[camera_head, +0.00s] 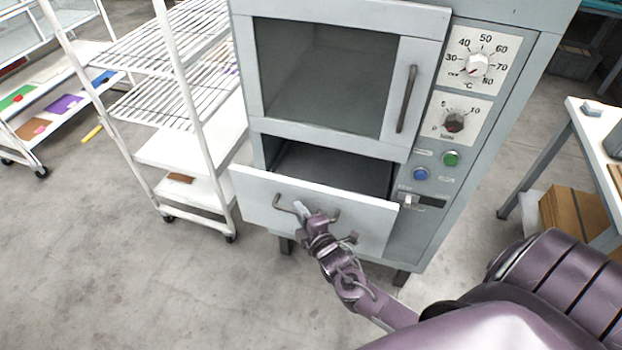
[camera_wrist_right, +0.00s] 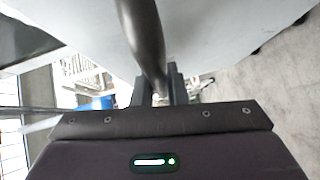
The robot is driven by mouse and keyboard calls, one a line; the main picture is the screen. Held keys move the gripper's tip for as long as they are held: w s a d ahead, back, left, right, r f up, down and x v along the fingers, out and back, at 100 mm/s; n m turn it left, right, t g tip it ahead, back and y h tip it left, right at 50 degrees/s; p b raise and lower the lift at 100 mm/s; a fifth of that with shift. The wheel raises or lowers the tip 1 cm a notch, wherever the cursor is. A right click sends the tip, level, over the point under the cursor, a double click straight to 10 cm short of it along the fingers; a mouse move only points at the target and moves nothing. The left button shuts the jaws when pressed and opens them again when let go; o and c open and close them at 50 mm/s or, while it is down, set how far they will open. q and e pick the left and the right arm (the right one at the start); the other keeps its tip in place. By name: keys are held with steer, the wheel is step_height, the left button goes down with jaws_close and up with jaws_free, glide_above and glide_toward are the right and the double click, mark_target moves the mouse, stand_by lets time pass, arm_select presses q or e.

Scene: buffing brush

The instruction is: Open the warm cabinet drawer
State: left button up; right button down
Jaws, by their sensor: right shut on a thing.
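The grey warm cabinet (camera_head: 480,118) stands in the middle of the head view. Its lower drawer (camera_head: 250,197) is pulled partway out, and the dark inside shows behind its front panel. A curved metal handle (camera_head: 283,204) sits on the drawer front. My right gripper (camera_head: 305,212) is shut on this handle, coming from the lower right. In the right wrist view the handle (camera_wrist_right: 143,35) runs down between the two fingers (camera_wrist_right: 160,85). The upper door (camera_head: 330,75) with its window and bar handle (camera_head: 406,98) is closed. My left gripper is not in view.
A white wire-shelf trolley (camera_head: 165,90) stands close to the cabinet's left. A white table (camera_head: 595,125) with cardboard boxes (camera_head: 575,212) below is at the right. Dials and buttons (camera_head: 450,158) are on the cabinet's right panel. The floor (camera_head: 120,290) at the front left is clear.

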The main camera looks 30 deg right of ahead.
steer(key=s+a+p, duration=0.4)
steer(key=s+a, duration=1.1)
steer(key=a, duration=0.3)
steer(key=shift+s, duration=0.2)
steer(key=c, duration=1.5)
jaws_free()
steer(key=shift+o, duration=0.2)
steer(key=shift+s, duration=0.1)
steer(key=s+r+b, duration=0.1)
steer(key=s, duration=0.6)
steer(key=shift+s+a, duration=0.25)
